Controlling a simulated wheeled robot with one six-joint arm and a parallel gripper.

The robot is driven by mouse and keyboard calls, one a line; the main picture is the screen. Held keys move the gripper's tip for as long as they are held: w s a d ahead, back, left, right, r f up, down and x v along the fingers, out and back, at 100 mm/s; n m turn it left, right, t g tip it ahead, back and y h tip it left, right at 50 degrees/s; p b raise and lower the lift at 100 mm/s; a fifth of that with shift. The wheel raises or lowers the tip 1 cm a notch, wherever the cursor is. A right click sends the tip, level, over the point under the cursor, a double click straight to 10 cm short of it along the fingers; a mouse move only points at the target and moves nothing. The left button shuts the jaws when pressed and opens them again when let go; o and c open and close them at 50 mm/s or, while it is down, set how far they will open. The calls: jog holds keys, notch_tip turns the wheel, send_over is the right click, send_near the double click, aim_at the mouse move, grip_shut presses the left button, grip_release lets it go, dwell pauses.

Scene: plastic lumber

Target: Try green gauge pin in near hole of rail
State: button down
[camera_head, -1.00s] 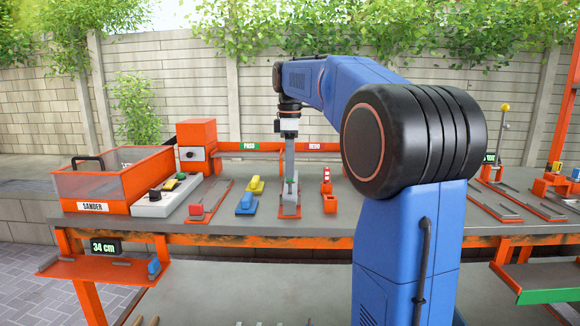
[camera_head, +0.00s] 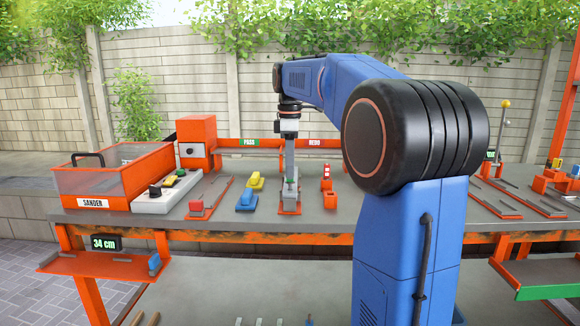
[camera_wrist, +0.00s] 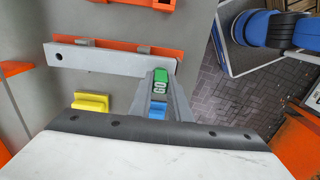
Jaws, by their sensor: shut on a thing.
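The grey rail (camera_wrist: 105,62) lies in an orange fixture on the bench. Its far hole (camera_wrist: 56,56) is bare and shows at the left in the wrist view. My gripper (camera_wrist: 160,88) is shut on the green gauge pin (camera_wrist: 160,76), which is marked GO, at the rail's near end. The near hole is hidden by the pin and fingers, so I cannot tell whether the pin is in it or just above it. In the head view, my gripper (camera_head: 290,179) points straight down over the rail's near end, and the rail is mostly hidden behind it.
A yellow block (camera_head: 255,181) and a blue block (camera_head: 246,201) sit just left of the rail. A red-and-white striped piece (camera_head: 327,172) stands to its right. The sander (camera_head: 110,182) is at the left of the bench.

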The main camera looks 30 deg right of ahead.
jog(key=shift+f, duration=0.85)
dwell(1.5)
dwell(0.6)
jog(key=shift+r, duration=3.8)
jog(key=shift+d, duration=0.1)
